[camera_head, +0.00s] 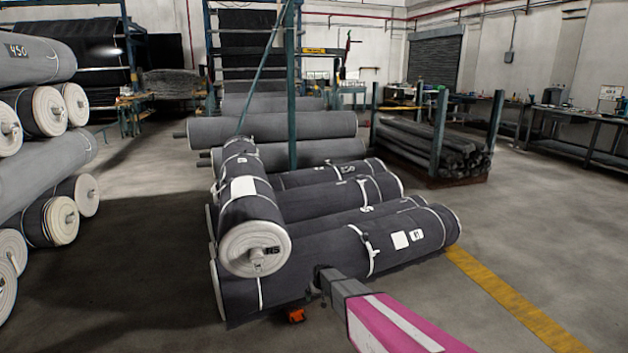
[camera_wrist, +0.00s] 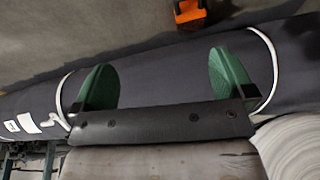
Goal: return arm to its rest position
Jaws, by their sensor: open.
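My arm (camera_head: 395,325), with a pink and grey housing, reaches in from the bottom right of the head view. Its dark end, my gripper (camera_head: 322,280), shows in front of the lowest dark roll (camera_head: 390,240). In the wrist view my gripper (camera_wrist: 164,78) has two green finger pads set wide apart, with nothing held between them. The dark roll (camera_wrist: 165,65) with white bands lies behind the fingers there. Whether the fingers touch it I cannot tell.
Another dark roll (camera_head: 250,205) lies across the pile, its pale end facing me. An orange object (camera_head: 296,315) is on the floor below; the wrist view shows it too (camera_wrist: 188,12). Grey rolls (camera_head: 45,170) are stacked at left. Floor at right is open, with a yellow stripe (camera_head: 510,300).

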